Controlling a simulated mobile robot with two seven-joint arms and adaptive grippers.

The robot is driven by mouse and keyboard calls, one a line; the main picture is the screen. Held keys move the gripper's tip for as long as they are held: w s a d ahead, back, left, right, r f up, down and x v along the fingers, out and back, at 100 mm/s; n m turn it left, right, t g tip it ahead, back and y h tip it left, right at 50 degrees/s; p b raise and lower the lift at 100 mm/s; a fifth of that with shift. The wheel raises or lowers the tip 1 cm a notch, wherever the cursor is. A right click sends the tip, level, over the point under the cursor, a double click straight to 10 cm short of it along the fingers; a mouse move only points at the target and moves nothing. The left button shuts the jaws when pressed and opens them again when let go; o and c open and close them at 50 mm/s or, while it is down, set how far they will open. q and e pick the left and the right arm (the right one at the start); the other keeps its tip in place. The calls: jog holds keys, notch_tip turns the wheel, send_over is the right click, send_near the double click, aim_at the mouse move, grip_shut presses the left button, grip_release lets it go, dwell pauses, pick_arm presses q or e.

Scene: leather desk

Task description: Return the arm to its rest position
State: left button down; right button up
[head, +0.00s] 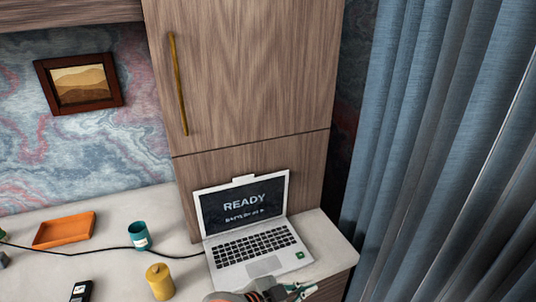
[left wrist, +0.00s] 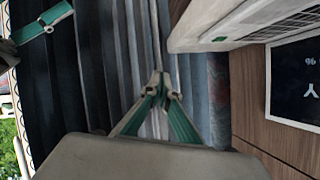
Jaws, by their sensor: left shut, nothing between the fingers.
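My left gripper (head: 302,291) shows at the bottom of the head view, just in front of the laptop's (head: 262,252) near right corner. In the left wrist view its two green fingers (left wrist: 161,86) meet at the tips, shut with nothing between them. Part of the laptop shows at the upper right of the left wrist view, its screen (left wrist: 295,85) cut by the frame edge. A green and grey part like a gripper finger (left wrist: 45,24) shows at the upper left of that view; most of it is out of frame.
The open laptop stands on the pale desk (head: 120,262), its screen reading READY. To its left are a teal cup (head: 139,236), a yellow canister (head: 160,282), an orange tray (head: 64,231), a black device (head: 81,291) and a cable. Blue curtains (head: 430,130) hang at right.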

pick_arm(q)
jog(key=s+a+f+n+t+y, duration=0.1)
jog(key=s+a+f, duration=0.4)
jog(key=a, duration=0.5)
jog(key=s+a+f+n+t+y, duration=0.1)
jog(key=s+a+f+n+y, duration=0.3)
jog(key=a, duration=0.7)
jog(key=s+a+f+n+t+y, duration=0.1)
jog(key=s+a+f+n+y, duration=0.2)
jog(key=a+f, duration=0.6)
jog(key=s+a+n, duration=0.2)
jog(key=shift+s+n, duration=0.3)
jog(key=shift+s, duration=0.1)
pick_arm(e)
jog(key=shift+s+d+f, duration=0.2)
jog(key=shift+d+f, duration=0.1)
jog(key=shift+f, duration=0.15)
jog(key=shift+s+d+f, duration=0.2)
jog(key=shift+d+f, duration=0.05)
jog(key=shift+f, duration=0.15)
jog(key=shift+s, duration=0.1)
